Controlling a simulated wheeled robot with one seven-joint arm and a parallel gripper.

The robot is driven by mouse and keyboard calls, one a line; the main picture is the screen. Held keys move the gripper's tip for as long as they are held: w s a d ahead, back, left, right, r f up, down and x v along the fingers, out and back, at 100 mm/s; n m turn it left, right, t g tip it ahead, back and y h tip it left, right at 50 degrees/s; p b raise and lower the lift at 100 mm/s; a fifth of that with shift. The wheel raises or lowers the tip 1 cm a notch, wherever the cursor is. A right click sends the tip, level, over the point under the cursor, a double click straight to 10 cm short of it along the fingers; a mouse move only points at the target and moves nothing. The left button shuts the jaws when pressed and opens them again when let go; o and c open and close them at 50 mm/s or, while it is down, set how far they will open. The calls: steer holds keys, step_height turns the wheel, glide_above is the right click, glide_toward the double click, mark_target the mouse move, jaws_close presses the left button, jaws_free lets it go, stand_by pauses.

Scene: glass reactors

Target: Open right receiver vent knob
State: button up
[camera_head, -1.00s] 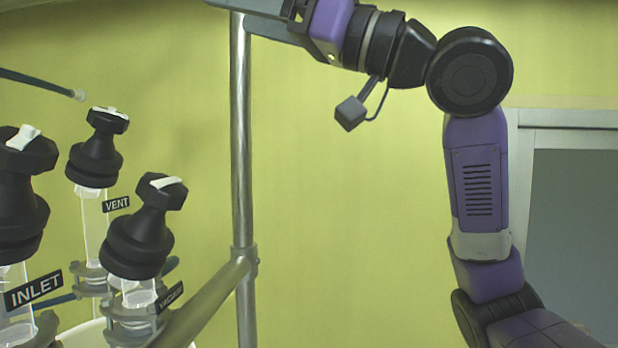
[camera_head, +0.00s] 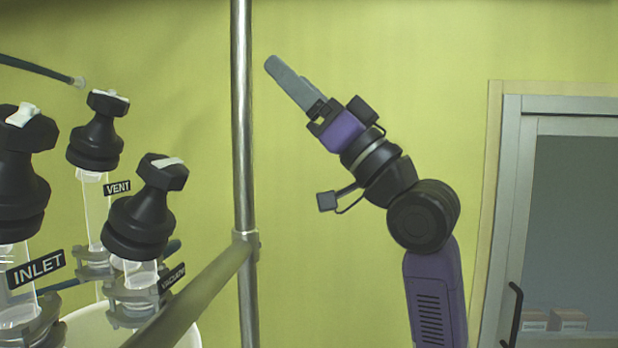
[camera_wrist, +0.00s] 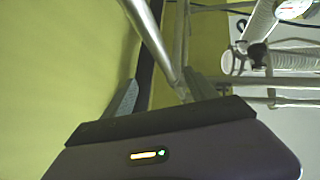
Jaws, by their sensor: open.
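The vent knob (camera_head: 97,132) is black with a white bar on top. It stands on a clear glass neck at the left, with a VENT label (camera_head: 117,187) beside it. My gripper (camera_head: 288,82) is to the right of the vertical metal post, well apart from the knob, and points up and left. In the wrist view its two fingers (camera_wrist: 162,98) are spread with nothing held between them. The vent knob cannot be made out in the wrist view.
A vertical post (camera_head: 243,120) and a slanted rail (camera_head: 195,293) stand between my arm and the knobs. The inlet knob (camera_head: 22,175) and vacuum knob (camera_head: 145,208) are close to the vent knob. A hose end (camera_head: 78,82) is near it. A cabinet (camera_head: 572,215) is at right.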

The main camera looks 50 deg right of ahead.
steer(key=d+f+m+h, duration=0.3)
steer(key=f+m+h, duration=0.3)
steer(key=f, duration=0.7)
steer(key=shift+w+f+t+h+b, duration=0.3)
steer(key=shift+t+h, duration=0.1)
steer(key=shift+h, duration=1)
